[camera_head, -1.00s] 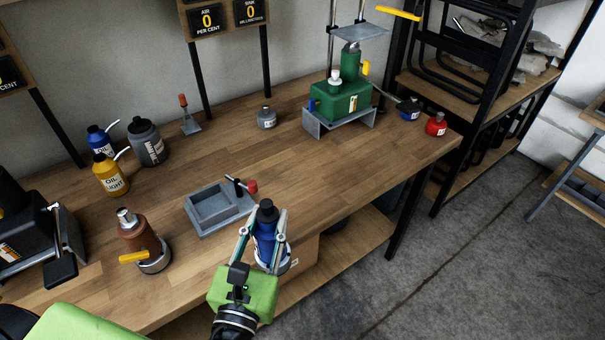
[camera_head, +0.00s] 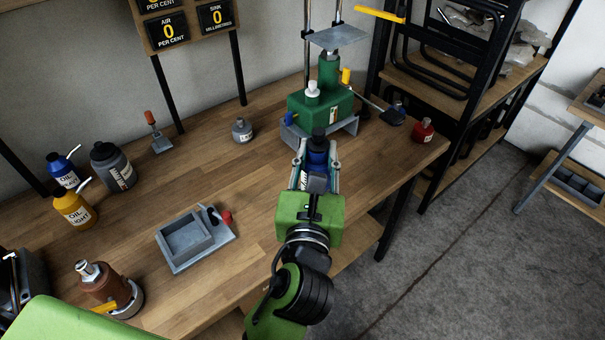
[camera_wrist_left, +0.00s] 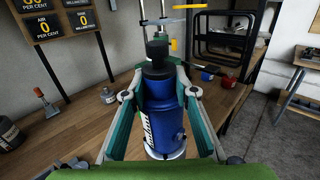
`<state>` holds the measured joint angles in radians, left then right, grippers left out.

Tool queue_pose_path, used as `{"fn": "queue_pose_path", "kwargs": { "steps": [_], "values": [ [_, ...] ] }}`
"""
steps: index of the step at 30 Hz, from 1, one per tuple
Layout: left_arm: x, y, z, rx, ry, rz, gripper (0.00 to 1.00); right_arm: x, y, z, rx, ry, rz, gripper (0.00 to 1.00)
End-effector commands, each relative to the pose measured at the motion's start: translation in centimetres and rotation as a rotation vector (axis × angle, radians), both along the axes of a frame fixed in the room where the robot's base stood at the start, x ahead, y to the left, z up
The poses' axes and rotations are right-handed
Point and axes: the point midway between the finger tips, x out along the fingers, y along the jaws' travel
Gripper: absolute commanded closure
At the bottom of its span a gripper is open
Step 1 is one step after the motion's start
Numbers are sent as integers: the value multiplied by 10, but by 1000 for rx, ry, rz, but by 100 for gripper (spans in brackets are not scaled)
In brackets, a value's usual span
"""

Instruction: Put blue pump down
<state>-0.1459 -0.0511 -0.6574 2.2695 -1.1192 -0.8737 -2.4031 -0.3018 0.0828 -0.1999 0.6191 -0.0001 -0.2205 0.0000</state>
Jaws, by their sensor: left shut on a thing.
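The blue pump (camera_head: 317,155) has a blue body and a black top. My left gripper (camera_head: 316,172) is shut on it and holds it upright over the right part of the wooden workbench (camera_head: 262,180), in front of the green press. In the left wrist view the blue pump (camera_wrist_left: 164,120) stands between the two fingers of my left gripper (camera_wrist_left: 160,100), with a pale ring at its base. In the head view the gripper hides the pump's lower part, so I cannot tell whether it touches the bench. My right gripper is not in view.
A green press (camera_head: 322,100) stands behind the pump. A dark blue pot (camera_head: 397,112) and a red pot (camera_head: 423,130) sit to its right. Bare wood lies between tray and pump.

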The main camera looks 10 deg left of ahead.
Motion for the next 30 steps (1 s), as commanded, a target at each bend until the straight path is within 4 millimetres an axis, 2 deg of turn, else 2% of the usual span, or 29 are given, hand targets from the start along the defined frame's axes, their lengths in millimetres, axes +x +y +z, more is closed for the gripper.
{"fn": "queue_pose_path", "kwargs": {
  "steps": [2,13,15,21,30],
  "values": [
    [8,11,1,4,-12,3,100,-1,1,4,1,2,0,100],
    [55,63,-30,3,-12,2,100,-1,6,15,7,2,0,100],
    [60,69,-45,2,-9,2,100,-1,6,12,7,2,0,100],
    [74,84,-69,1,-11,0,100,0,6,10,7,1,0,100],
    [83,94,-85,0,-12,0,100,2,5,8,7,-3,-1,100]
  ]
}}
